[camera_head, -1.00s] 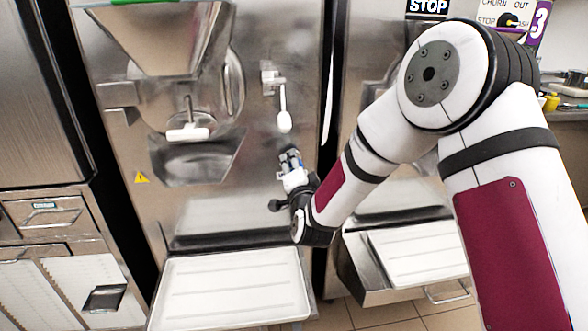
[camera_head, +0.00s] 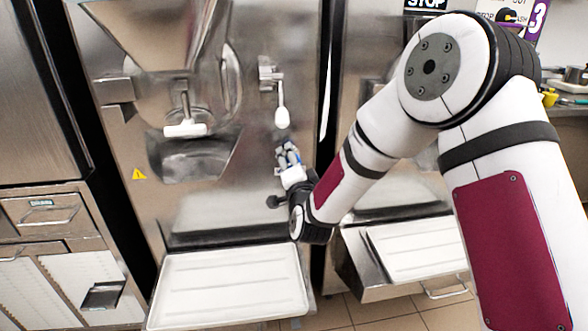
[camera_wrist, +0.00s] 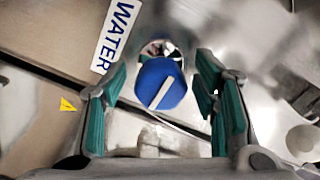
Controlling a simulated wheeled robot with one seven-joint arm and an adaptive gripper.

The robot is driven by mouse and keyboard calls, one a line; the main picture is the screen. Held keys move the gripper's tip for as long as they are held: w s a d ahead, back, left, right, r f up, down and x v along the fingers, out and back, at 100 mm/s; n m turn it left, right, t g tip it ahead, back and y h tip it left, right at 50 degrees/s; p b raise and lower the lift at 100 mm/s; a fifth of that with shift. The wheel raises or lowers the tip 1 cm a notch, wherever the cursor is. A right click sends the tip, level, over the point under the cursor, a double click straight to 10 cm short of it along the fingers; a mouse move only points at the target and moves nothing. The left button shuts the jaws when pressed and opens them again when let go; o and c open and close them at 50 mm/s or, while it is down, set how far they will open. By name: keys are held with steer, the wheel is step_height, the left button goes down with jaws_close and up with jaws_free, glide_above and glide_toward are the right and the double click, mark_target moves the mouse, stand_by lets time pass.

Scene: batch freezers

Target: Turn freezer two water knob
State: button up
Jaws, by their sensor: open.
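The water knob is a blue faceted dial (camera_wrist: 160,83) with a white bar, in the middle of the wrist view. A white label reading WATER (camera_wrist: 116,36) is beside it. My gripper (camera_wrist: 164,110) is open, with teal finger pads on the left and right of the knob. Gaps show between the knob and the pads. In the head view, my gripper (camera_head: 287,156) is at the front panel of the freezer (camera_head: 240,205), below a white-handled lever (camera_head: 282,107). The knob is mostly hidden there by the fingers.
A white tray (camera_head: 232,287) juts out below the freezer front. A second machine with another tray (camera_head: 415,250) stands to the right, partly behind my arm. A drawer cabinet (camera_head: 45,215) is on the left. A white outlet handle (camera_head: 184,130) is left of the lever.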

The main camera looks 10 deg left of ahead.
steer(key=v, duration=1.1)
steer(key=shift+s, duration=0.35)
steer(key=shift+d+r, duration=0.1)
steer(key=shift+d, duration=0.05)
steer(key=s+d+r+n+g+h, duration=0.2)
steer(key=s+d+r+n+g, duration=0.15)
steer(key=s+d, duration=0.3)
steer(key=s+d+r+n+g+h, duration=0.1)
steer(key=s+d+r+n+g, duration=0.1)
steer(key=s+d+n+g, duration=0.45)
steer(key=s+d+r+m+g+h, duration=0.1)
steer(key=s+d+g, duration=0.35)
steer(key=s, duration=0.75)
steer(key=s+d+r+g+h, duration=0.1)
steer(key=s+d, duration=0.6)
steer(key=s, duration=0.6)
step_height(320, 180, up, 14)
steer(key=t+p, duration=0.2)
steer(key=p, duration=1.1)
steer(key=shift+d+r, duration=0.2)
